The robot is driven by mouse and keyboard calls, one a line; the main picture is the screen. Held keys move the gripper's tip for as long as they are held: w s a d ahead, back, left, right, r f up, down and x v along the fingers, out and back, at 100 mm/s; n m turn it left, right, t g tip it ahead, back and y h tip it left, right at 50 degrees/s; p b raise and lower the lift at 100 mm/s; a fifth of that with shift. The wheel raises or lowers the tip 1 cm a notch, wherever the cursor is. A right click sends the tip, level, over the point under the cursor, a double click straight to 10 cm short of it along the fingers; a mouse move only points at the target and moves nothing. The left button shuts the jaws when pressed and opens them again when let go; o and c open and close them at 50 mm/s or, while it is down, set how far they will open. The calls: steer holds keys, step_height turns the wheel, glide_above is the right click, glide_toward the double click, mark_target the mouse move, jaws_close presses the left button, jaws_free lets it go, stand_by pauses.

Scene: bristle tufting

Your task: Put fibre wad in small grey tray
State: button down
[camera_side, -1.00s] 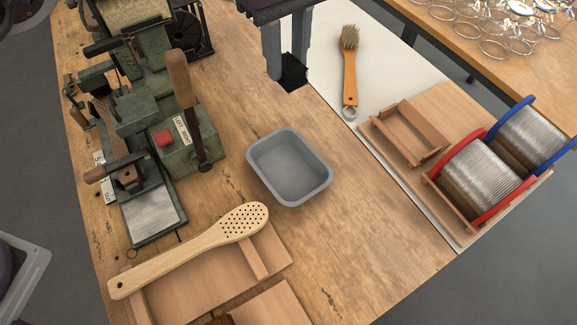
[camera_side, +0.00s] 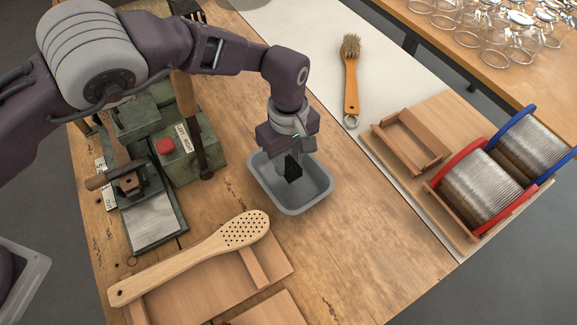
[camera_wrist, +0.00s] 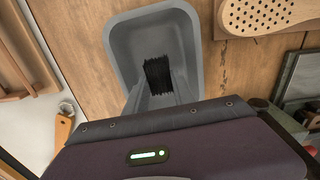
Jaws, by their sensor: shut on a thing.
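The black fibre wad (camera_side: 292,170) is between the fingers of my gripper (camera_side: 291,163), which is shut on it. The small grey tray (camera_side: 318,187) stands on the wooden bench, and my gripper points down into it. In the wrist view the wad (camera_wrist: 158,74) shows at the fingertips (camera_wrist: 158,85), against the floor of the tray (camera_wrist: 120,45). I cannot tell whether the wad touches the tray floor.
A drilled wooden brush back (camera_side: 235,235) lies across a wooden holder at the front. A green machine (camera_side: 190,150) with a lever stands left. Wire spools (camera_side: 480,182), an empty wooden frame (camera_side: 412,140) and a finished brush (camera_side: 351,80) lie right. Bench right of the tray is clear.

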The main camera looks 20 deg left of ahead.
mark_target(288, 163)
steer(key=shift+f, duration=1.35)
steer(key=c, duration=1.1)
jaws_free()
steer(key=shift+f, duration=0.1)
steer(key=shift+o, duration=0.2)
step_height(288, 163, up, 12)
